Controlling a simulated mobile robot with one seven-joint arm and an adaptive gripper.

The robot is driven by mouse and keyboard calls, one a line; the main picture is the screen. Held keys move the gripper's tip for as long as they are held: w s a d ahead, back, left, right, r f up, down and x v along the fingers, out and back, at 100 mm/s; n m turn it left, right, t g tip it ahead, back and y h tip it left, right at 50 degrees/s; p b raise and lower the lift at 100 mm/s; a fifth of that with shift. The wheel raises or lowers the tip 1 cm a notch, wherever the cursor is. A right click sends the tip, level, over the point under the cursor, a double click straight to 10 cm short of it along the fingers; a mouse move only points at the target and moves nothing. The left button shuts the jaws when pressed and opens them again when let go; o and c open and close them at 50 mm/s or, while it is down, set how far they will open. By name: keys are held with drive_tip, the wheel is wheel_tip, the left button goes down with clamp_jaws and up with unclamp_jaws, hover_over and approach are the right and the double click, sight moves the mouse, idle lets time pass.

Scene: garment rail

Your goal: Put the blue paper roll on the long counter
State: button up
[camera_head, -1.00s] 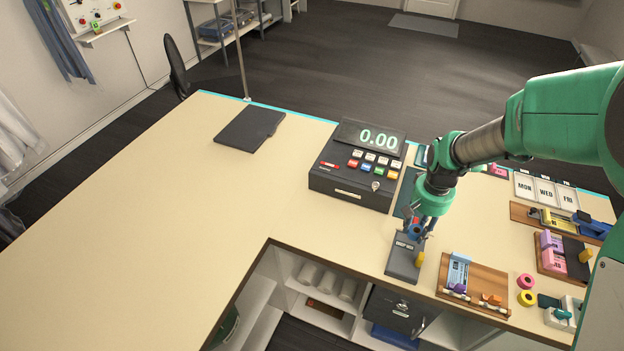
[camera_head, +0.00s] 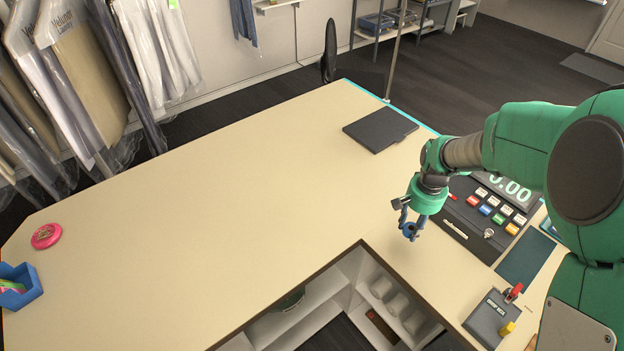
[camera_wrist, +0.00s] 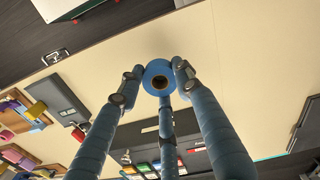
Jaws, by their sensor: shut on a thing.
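The blue paper roll (camera_wrist: 158,77) is between the fingers of my gripper (camera_wrist: 160,88), its round end and dark core facing the wrist camera. In the head view my gripper (camera_head: 410,226) is shut on the roll (camera_head: 409,230), which shows small and partly hidden by the fingers. It is over the long counter (camera_head: 230,190), near the counter's inner corner and left of the cash register. The height of the roll above the counter is hard to tell.
The cash register (camera_head: 484,212) stands right of my gripper. A dark flat pad (camera_head: 380,129) lies farther back. A grey box (camera_head: 491,318) is at the front right. A pink disc (camera_head: 46,236) and blue bin (camera_head: 19,285) sit at the far left. The counter's middle is bare.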

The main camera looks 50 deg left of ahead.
drive_tip(key=s+a+f, duration=0.2)
drive_tip(key=s+a, duration=0.3)
drive_tip(key=a, duration=0.2)
drive_tip(key=s+a+f+n, duration=0.1)
drive_tip(key=s+a+f, duration=0.1)
drive_tip(key=s+a, duration=0.2)
drive_tip(key=s+a+f+n+p, duration=0.1)
drive_tip(key=s+a, duration=0.4)
drive_tip(key=a, duration=0.5)
drive_tip(key=shift+s+a+f, duration=0.2)
drive_tip(key=shift+s+f, duration=0.15)
drive_tip(key=shift+f, duration=0.7)
drive_tip(key=shift+a, duration=0.15)
drive_tip(key=shift+w+a+f+p, duration=0.2)
drive_tip(key=shift+w+a, duration=1.15)
drive_tip(key=shift+a, duration=0.9)
drive_tip(key=shift+w+a+f+p, duration=0.1)
drive_tip(key=shift+w+a+f, duration=0.2)
drive_tip(key=shift+w+a, duration=1.5)
drive_tip(key=shift+w+a+f+p, duration=0.2)
drive_tip(key=shift+w+a, duration=0.7)
drive_tip(key=shift+a, duration=1.8)
drive_tip(key=shift+f, duration=0.15)
